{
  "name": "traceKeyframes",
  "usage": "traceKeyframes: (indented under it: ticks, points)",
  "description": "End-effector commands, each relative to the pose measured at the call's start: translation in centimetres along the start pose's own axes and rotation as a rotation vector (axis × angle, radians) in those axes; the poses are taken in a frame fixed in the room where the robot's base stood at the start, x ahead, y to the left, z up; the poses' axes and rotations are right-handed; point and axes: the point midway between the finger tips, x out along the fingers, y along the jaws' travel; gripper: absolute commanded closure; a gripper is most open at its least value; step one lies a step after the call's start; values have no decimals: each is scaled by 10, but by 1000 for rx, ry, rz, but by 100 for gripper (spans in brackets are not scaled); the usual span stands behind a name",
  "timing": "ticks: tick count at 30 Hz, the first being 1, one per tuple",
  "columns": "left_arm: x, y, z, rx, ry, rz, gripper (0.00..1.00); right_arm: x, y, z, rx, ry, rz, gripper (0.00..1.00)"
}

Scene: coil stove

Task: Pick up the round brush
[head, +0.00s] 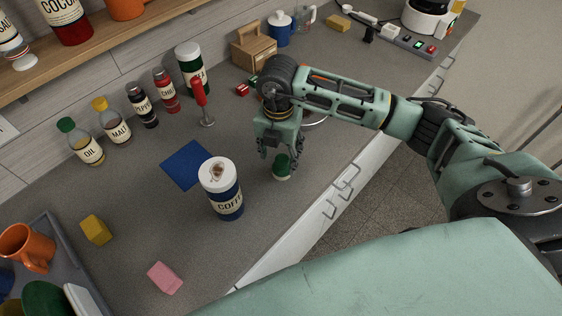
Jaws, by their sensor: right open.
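The round brush (282,171) looks like a small knob with a dark green top and a pale lower rim. It stands on the grey counter near its front edge. My right gripper (279,158) comes in from the right and points down just above the brush. Its fingers are open, one on the left of the brush and one at its right. I cannot tell whether they touch it. The gripper partly hides the top of the brush. My left gripper is not in view.
A coffee canister (222,190) stands left of the brush, beside a blue cloth (188,165). A red-handled tool (202,103) stands upright behind. A wooden box (254,48) is farther back. A pink block (164,278) and a yellow block (96,230) lie nearer. Drawer handles line the counter front.

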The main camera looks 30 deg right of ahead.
Motion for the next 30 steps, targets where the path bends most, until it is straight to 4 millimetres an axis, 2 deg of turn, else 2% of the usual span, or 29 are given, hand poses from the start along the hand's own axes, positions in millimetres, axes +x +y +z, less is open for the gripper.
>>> traceKeyframes:
  ticks: [1, 3, 7, 12, 18, 22, 30]
  points:
    - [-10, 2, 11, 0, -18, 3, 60, 2, -2, 0, 1, 2, -4, 44]
    - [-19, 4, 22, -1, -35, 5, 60, 12, -4, 0, 2, 3, -4, 44]
    - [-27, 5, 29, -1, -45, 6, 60, 33, -4, 1, 0, 2, -1, 44]
    - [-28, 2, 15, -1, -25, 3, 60, 45, -4, 2, 0, -1, 1, 44]
    - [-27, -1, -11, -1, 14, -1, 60, 46, -4, 2, -1, -1, 1, 45]
    - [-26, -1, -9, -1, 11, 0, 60, 46, -4, 2, -1, -1, 1, 57]
    - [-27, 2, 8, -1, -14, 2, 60, 46, -4, 2, -1, -1, 2, 80]
